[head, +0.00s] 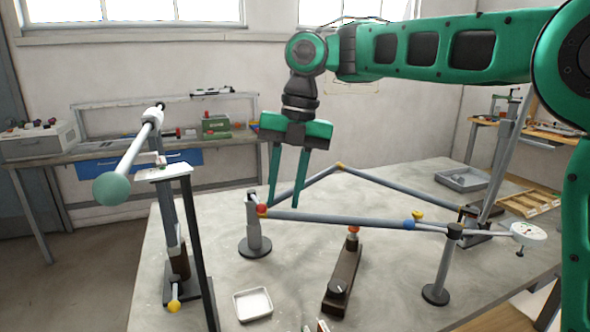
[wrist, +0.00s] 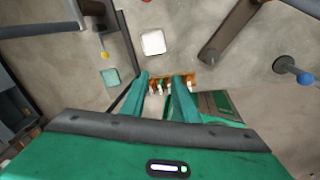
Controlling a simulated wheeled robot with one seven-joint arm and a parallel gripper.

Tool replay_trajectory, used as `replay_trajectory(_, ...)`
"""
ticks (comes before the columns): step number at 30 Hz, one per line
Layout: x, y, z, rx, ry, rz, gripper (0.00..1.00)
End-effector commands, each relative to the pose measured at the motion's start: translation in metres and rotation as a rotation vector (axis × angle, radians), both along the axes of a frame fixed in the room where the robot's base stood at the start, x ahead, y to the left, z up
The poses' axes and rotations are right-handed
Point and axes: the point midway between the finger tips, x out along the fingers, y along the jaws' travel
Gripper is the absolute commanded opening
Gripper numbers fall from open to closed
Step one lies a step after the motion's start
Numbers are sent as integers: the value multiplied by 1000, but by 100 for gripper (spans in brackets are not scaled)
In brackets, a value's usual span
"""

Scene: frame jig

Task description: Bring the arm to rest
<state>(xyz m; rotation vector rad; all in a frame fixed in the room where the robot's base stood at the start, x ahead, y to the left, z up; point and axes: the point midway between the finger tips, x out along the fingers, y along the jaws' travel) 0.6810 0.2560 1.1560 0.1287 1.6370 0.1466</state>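My gripper (head: 284,208) hangs fingers-down above the grey table (head: 200,290). Its two green fingers are apart with nothing held between them; they also show apart in the wrist view (wrist: 161,77). In the head view the fingertips overlap the near-left part of the tube frame (head: 335,218), close to its red joint (head: 262,210). I cannot tell the exact gap, but no tube shows between the fingers in the wrist view.
Jig posts (head: 254,235) and (head: 440,270) stand by the frame. A dark clamp block (head: 342,280) and a white tray (head: 253,304) lie in front. A tall stand with a pale rod (head: 140,150) rises at left. A dial gauge (head: 529,233) is at right.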

Motion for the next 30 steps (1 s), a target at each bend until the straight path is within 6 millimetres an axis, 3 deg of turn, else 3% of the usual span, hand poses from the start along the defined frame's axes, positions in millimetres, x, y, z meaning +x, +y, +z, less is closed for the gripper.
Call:
replay_trajectory(8,-2,-68,-12,-38,64,-533,28)
replay_trajectory(11,-5,-106,-21,-52,97,-814,28)
replay_trajectory(14,-16,-159,-35,-68,140,-1192,28)
replay_trajectory(17,-36,-218,-54,-79,188,-1626,28)
replay_trajectory(21,-78,-294,-83,-82,250,-2213,28)
replay_trajectory(24,-118,-341,-107,-79,293,-2611,28)
replay_trajectory(28,-175,-387,-138,-72,337,-3080,28)
replay_trajectory(29,-188,-395,-145,67,-333,3072,28)
replay_trajectory(30,-204,-403,-153,60,-318,2960,28)
